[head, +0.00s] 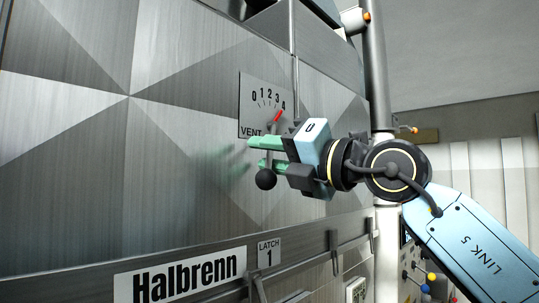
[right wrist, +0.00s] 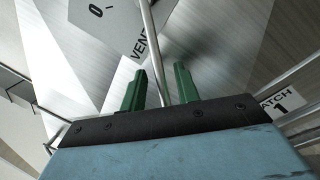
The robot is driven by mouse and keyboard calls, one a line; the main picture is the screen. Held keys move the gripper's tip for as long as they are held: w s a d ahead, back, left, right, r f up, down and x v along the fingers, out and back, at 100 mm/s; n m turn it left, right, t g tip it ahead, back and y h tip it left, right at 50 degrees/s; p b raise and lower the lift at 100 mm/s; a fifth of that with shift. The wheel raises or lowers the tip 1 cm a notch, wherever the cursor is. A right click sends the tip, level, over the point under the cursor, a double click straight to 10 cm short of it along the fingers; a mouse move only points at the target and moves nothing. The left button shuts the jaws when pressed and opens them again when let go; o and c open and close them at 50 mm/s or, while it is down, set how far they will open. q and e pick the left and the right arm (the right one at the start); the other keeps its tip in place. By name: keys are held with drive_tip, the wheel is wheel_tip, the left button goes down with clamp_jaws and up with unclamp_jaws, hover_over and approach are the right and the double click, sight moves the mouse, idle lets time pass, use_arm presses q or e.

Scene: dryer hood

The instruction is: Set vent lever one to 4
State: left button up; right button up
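The vent plate (head: 256,94) on the steel hood face carries a scale from 0 to 4. Its red pointer (head: 278,116) points up and right, close to the 4. The lever hangs below, ending in a black ball knob (head: 266,180). My right gripper (head: 259,153) has its green fingers around the lever rod, above the knob. In the right wrist view the rod (right wrist: 150,30) runs between the fingers of my right gripper (right wrist: 158,75), with a gap visible beside it. The word VENT and the 0 show there too. My left gripper is out of view.
A rail (head: 200,255) with small hooks runs below, with a latch 1 label (head: 269,252) and a Halbrenn nameplate (head: 180,276). A vertical pole (head: 376,70) stands behind my right wrist. Colored knobs (head: 425,280) show at lower right.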

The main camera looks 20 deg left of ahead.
drive_tip(key=b+v, duration=0.4)
drive_tip(key=v, duration=0.9)
drive_tip(key=shift+d, duration=0.2)
